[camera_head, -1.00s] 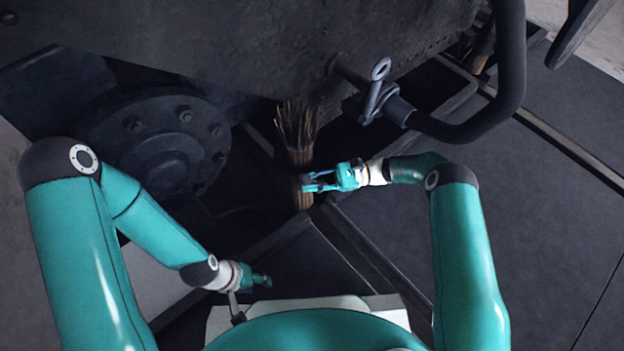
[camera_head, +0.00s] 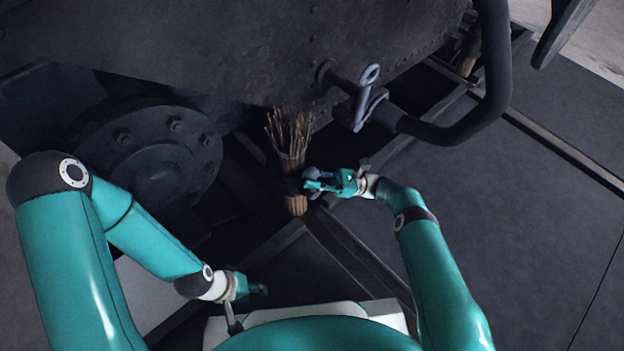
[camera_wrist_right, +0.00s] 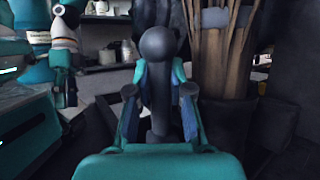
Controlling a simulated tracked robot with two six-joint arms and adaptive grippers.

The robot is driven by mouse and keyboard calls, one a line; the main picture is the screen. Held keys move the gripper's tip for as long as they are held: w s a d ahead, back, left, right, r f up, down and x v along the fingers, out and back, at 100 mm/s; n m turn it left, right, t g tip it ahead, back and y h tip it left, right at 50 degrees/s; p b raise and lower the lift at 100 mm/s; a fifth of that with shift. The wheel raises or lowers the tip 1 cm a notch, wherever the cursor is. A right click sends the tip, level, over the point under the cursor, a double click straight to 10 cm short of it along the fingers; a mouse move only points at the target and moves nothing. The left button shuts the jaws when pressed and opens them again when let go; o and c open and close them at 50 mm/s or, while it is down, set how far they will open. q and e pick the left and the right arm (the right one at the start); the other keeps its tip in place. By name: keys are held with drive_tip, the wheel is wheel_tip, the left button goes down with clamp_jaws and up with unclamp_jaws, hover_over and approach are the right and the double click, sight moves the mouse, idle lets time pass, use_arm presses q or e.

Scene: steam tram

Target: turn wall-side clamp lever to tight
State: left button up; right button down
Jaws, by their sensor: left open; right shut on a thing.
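My right gripper (camera_head: 312,184) is shut on a dark lever with a round knob (camera_wrist_right: 157,45). In the right wrist view the lever stands upright between the two fingers (camera_wrist_right: 158,100), its knob rising above them. In the head view the fingers hide most of the lever. A dark clamp part (camera_head: 293,186) sits around or against a broom-like bundle of twigs (camera_head: 291,150), just left of the fingers. Which clamp side this lever belongs to, I cannot tell. My left gripper (camera_head: 258,289) is low at the left, away from the lever, open and small in view.
A thick dark pipe (camera_head: 456,132) with a grey ring-ended handle (camera_head: 366,95) hangs above my right gripper. A large bolted round flange (camera_head: 150,150) is at the left. A second bundle (camera_head: 468,55) stands at the upper right. Dark floor (camera_head: 520,220) at the right is clear.

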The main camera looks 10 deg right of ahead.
drive_tip(key=shift+w+r, duration=0.15)
drive_tip(key=shift+w, duration=0.05)
drive_tip(key=c, duration=1.4)
unclamp_jaws()
drive_tip(key=o, duration=0.4)
drive_tip(key=shift+s, duration=0.1)
drive_tip(key=shift+r, duration=5)
